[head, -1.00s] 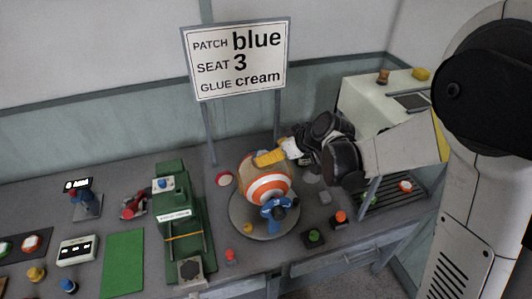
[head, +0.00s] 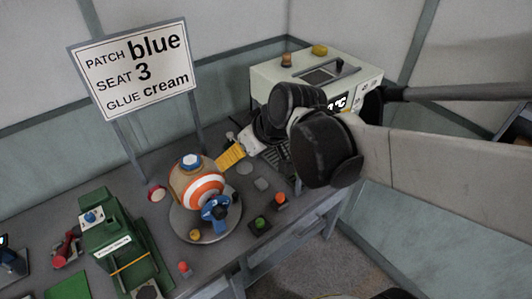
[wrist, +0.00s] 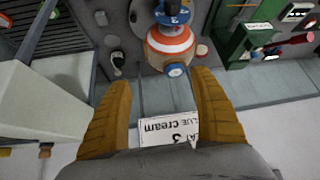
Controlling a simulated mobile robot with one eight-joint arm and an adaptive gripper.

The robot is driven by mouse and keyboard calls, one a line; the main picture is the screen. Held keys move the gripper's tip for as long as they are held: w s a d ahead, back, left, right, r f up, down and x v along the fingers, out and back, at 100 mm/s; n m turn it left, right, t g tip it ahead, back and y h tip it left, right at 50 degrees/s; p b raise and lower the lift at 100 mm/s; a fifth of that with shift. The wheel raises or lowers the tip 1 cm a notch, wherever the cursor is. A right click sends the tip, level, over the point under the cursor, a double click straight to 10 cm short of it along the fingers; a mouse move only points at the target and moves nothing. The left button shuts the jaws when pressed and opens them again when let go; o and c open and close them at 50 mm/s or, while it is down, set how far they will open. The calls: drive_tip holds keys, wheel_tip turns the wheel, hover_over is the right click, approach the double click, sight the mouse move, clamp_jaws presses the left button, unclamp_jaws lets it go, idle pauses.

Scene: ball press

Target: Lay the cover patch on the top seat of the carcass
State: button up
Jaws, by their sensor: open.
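The carcass (head: 197,187) is a tan ball with orange and white bands on a round grey stand (head: 184,232). A blue patch with a pale rim (head: 191,160) lies on its top, roughly flat. Whether it is fully seated I cannot tell. In the wrist view the patch (wrist: 176,70) shows at the near side of the ball (wrist: 170,45). My gripper (head: 229,157) is to the right of the ball's top, apart from the patch. In the wrist view its yellow fingers (wrist: 162,77) are wide open with nothing held between them.
A blue clamp-like part (head: 216,208) stands at the ball's front. A sign (head: 135,62) reads patch blue, seat 3, glue cream. A green press (head: 115,250) is left, a pale machine (head: 300,75) behind my arm. Green (head: 260,223) and orange (head: 280,199) buttons are at right.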

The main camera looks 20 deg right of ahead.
drive_tip(key=s+d+m+h, duration=0.3)
drive_tip(key=s+d, duration=0.3)
drive_tip(key=s, duration=0.5)
drive_tip(key=shift+d+r+m+t, duration=0.15)
drive_tip(key=shift+r+m+t, duration=0.15)
drive_tip(key=shift+m, duration=0.6)
